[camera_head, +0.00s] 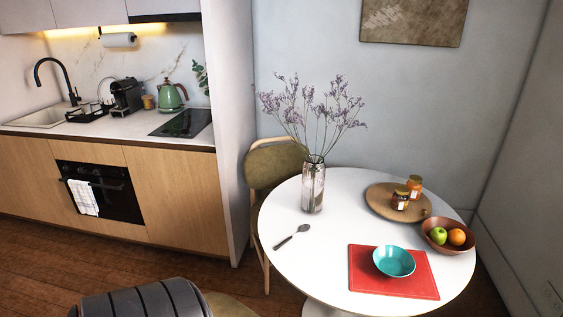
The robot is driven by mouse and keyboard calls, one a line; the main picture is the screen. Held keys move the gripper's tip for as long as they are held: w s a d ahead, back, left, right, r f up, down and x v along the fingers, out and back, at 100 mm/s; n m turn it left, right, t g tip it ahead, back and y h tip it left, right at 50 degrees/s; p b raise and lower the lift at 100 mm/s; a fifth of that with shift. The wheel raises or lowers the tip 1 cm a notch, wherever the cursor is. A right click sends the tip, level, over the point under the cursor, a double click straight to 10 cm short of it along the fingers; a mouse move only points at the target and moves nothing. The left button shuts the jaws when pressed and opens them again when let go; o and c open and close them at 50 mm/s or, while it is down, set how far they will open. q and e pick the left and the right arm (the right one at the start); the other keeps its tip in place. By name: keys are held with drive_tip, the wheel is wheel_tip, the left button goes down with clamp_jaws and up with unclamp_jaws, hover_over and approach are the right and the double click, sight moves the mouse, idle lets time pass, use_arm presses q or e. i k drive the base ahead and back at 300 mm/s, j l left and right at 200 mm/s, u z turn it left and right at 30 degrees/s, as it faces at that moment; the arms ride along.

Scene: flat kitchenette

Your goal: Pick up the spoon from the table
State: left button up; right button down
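A dark grey metal spoon (291,237) lies flat on the white round table (325,262), near its left edge. Nothing touches the spoon. Neither of my grippers shows in the head view.
A glass vase (313,185) with dried flowers stands behind the spoon. A red mat (425,283) with a teal bowl (394,262), a wooden board (377,204) with jars, and a fruit bowl (432,238) occupy the right. A chair (258,168) stands behind the table's left side.

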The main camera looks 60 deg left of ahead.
sight(304, 228)
drive_tip(key=u, duration=1.65)
